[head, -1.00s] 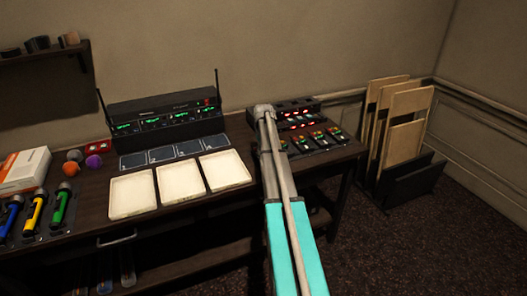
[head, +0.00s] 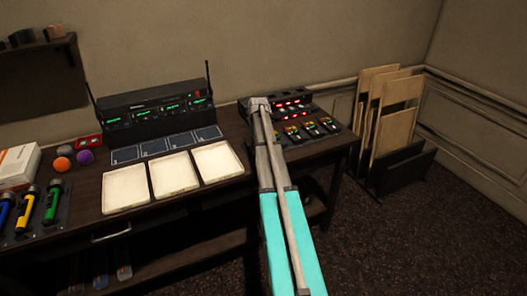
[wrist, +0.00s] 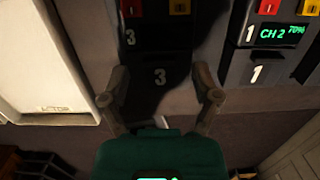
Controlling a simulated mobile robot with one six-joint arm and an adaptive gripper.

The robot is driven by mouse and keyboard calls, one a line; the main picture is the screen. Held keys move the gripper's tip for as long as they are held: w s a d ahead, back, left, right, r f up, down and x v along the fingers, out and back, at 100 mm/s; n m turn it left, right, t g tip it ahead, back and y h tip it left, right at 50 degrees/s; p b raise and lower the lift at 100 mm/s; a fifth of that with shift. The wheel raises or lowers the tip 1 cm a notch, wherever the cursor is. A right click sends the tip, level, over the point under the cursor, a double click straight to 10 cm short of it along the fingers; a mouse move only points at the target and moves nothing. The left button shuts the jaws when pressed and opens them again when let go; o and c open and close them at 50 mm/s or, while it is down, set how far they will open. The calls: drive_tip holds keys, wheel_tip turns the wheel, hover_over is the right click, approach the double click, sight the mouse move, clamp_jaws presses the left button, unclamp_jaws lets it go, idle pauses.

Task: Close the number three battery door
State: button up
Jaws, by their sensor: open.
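In the wrist view the number three unit is a black block with a white 3 high on its face and red and yellow squares at its top. My gripper (wrist: 161,72) is open, with one finger on each side of this panel and nothing held. Shadow hides the door's hinge and edges, so I cannot tell how far it stands open, or whether a finger touches it. In the head view my gripper (head: 259,104) is over the left part of the dark unit (head: 297,99) with red displays.
The number one unit (wrist: 277,34), reading CH 2 70%, stands right of the door. A pale tray (wrist: 45,60) lies left. In the head view several white trays (head: 172,173) and a black receiver (head: 155,110) are left of my arm. Wooden panels (head: 397,110) stand at right.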

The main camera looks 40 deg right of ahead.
drive_tip(key=t, duration=0.1)
drive_tip(key=s+t+b, duration=0.1)
drive_tip(key=s+t, duration=0.1)
drive_tip(key=t, duration=0.1)
drive_tip(key=shift+s+a+r+h, duration=0.15)
drive_tip(key=shift+a+r+h, duration=0.2)
drive_tip(key=shift+r+h, duration=0.05)
drive_tip(key=s+t+b, duration=0.1)
drive_tip(key=t+b, duration=0.1)
drive_tip(key=t+h+b, duration=0.1)
drive_tip(key=b, duration=0.1)
drive_tip(key=shift+s+a+t, duration=0.2)
drive_tip(key=shift+s+t, duration=0.2)
drive_tip(key=t+b, duration=0.1)
drive_tip(key=b, duration=0.1)
drive_tip(key=s+t+b, duration=0.1)
drive_tip(key=b, duration=0.1)
drive_tip(key=t+b, duration=0.2)
drive_tip(key=shift+s+a+f+h, duration=0.2)
drive_tip(key=shift+s+h, duration=0.2)
drive_tip(key=t+b, duration=0.1)
drive_tip(key=b, duration=0.1)
drive_tip(key=s+t+b, duration=0.1)
drive_tip(key=b, duration=0.1)
drive_tip(key=shift+a+f+h, duration=0.1)
drive_tip(key=shift+f+h, duration=0.1)
drive_tip(key=shift+h, duration=0.1)
